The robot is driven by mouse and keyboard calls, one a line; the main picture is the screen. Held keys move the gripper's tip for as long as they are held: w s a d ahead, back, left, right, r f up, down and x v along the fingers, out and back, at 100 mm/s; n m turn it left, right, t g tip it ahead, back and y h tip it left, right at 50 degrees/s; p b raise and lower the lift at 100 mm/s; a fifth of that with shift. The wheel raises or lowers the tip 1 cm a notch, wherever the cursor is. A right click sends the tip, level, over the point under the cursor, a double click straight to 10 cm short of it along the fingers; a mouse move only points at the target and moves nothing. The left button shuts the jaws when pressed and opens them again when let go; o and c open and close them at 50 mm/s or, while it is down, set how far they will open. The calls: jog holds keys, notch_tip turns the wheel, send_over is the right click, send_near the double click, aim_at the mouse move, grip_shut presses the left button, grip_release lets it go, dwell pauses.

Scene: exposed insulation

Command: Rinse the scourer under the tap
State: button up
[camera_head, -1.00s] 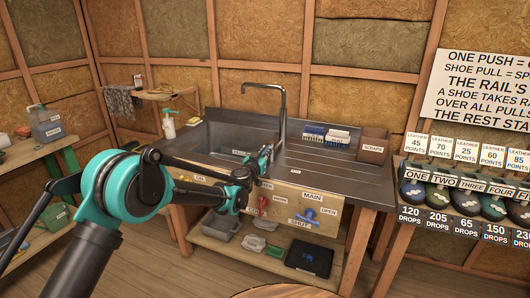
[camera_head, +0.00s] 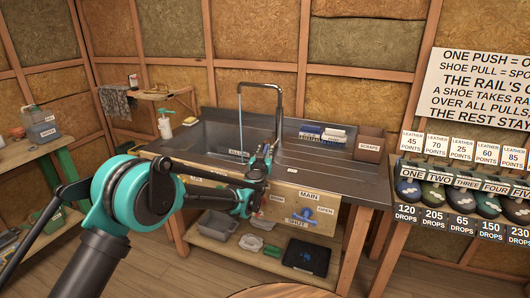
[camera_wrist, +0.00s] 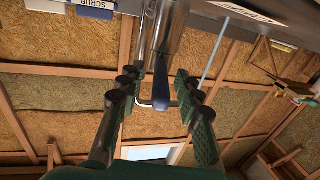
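The tall grey tap (camera_head: 281,105) stands behind the sink (camera_head: 210,135). A thin stream of water (camera_head: 240,125) falls from its spout into the basin, and the stream also shows in the wrist view (camera_wrist: 212,58). My gripper (camera_head: 266,152) is at the front of the tap. In the wrist view my gripper (camera_wrist: 157,75) has its fingers spread, with the tap's blue lever (camera_wrist: 160,88) between them. I cannot tell whether a finger touches the lever. A small yellowish block (camera_head: 189,121) lies at the sink's back left; I cannot tell whether it is the scourer.
Blue and white boxes (camera_head: 322,133) and a brown SCRAPS box (camera_head: 369,146) stand right of the tap. A soap bottle (camera_head: 165,124) is at the back left. The drainboard (camera_head: 320,170) has free room. Below, a shelf holds a black case (camera_head: 305,257).

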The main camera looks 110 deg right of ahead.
jog(key=v, duration=1.2)
jog(key=shift+o, duration=0.5)
jog(key=shift+f, duration=0.1)
